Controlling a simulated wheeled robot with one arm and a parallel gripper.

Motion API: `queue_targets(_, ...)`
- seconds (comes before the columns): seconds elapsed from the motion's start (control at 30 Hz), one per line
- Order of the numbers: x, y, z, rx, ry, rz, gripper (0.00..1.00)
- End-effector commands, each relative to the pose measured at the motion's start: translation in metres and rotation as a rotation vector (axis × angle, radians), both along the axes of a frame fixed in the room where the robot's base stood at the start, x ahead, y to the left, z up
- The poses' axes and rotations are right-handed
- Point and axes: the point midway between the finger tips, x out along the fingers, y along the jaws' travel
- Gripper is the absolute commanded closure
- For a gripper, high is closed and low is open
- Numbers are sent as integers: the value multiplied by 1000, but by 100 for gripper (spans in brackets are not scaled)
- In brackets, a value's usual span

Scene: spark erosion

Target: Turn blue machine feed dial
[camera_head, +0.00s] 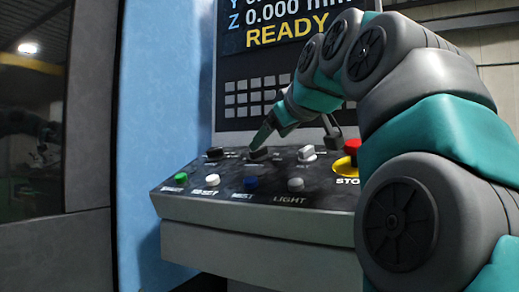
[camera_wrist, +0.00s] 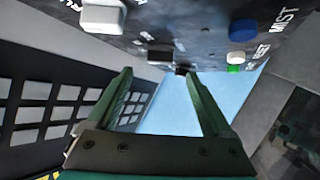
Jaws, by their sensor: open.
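The control panel (camera_head: 330,194) of the blue machine carries a row of dials: a black dial (camera_head: 214,152) at left, a dark dial (camera_head: 257,154) in the middle and a pale grey dial (camera_head: 307,154) at right. Their labels are too small to read, so I cannot tell which is the feed dial. My gripper (camera_head: 262,139) reaches down at the middle dark dial. In the wrist view my gripper (camera_wrist: 158,76) has its two green fingers spread, with the dark dial (camera_wrist: 160,55) between and just beyond the tips. I cannot tell whether they touch it.
Green (camera_head: 181,178), white (camera_head: 212,180), blue (camera_head: 251,182) and pale (camera_head: 295,184) buttons line the panel's front. A red stop button (camera_head: 352,147) sits at right, close to my arm. A keypad (camera_head: 256,98) and a screen reading READY (camera_head: 287,31) stand behind.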

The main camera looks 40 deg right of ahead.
Motion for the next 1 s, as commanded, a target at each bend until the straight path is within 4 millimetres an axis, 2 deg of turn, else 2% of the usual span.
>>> queue_targets(0.4, 54, -18, -21, 3, 1, 1, 15)
queue_targets(0.53, 61, -21, -23, 1, -3, 0, 15)
queue_targets(0.77, 62, -21, -24, 1, -4, 1, 15)
queue_targets(1.0, 62, -21, -24, 1, -3, 0, 42)
